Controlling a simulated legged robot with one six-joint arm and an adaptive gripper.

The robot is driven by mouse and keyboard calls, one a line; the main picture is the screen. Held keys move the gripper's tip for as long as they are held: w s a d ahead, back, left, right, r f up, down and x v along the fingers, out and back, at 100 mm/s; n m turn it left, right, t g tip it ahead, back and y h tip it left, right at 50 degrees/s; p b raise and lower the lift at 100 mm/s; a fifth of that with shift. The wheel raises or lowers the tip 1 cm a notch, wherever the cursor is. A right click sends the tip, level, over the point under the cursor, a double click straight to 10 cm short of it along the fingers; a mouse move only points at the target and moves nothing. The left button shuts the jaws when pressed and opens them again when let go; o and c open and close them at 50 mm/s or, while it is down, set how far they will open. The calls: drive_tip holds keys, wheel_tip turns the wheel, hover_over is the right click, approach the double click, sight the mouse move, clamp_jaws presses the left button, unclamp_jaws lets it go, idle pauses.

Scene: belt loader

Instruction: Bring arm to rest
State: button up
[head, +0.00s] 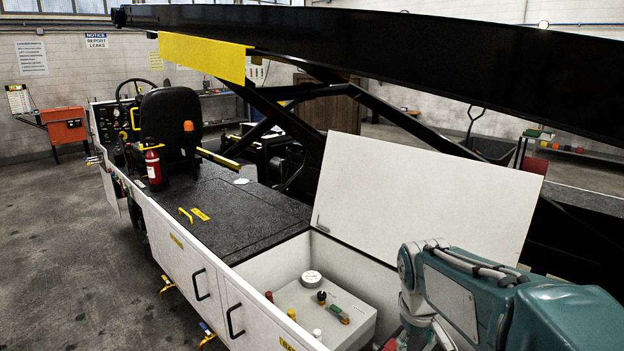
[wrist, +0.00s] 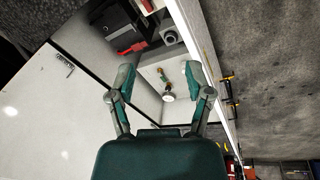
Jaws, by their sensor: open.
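My arm, teal and grey, shows at the lower right of the head view, in front of the raised white lid (head: 425,195) of the belt loader's side compartment. My gripper (wrist: 160,80) shows in the wrist view with its two fingers spread apart. Nothing is between the fingers. Beyond them lies the open compartment, with a pale box (head: 345,298) carrying a white cap and several small coloured knobs. The gripper's fingertips cannot be made out in the head view.
The black conveyor boom (head: 420,55) crosses overhead, with a yellow panel (head: 205,57) under it. A seat (head: 170,120) and a red fire extinguisher (head: 153,165) stand on the dark deck (head: 240,205). The concrete floor (head: 60,250) at left is clear.

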drive_tip(key=s+a+r+m+t, duration=0.1)
drive_tip(key=s, duration=0.7)
drive_tip(key=s+a+r+m+t+y, duration=0.1)
drive_tip(key=s+a+r+m+t, duration=0.1)
drive_tip(key=s, duration=0.6)
drive_tip(key=shift+s+m+t, duration=0.3)
drive_tip(key=shift+s, duration=0.1)
drive_tip(key=shift+r, duration=0.1)
drive_tip(key=shift+c, duration=0.3)
drive_tip(key=shift+c, duration=0.3)
drive_tip(key=shift+a, duration=0.1)
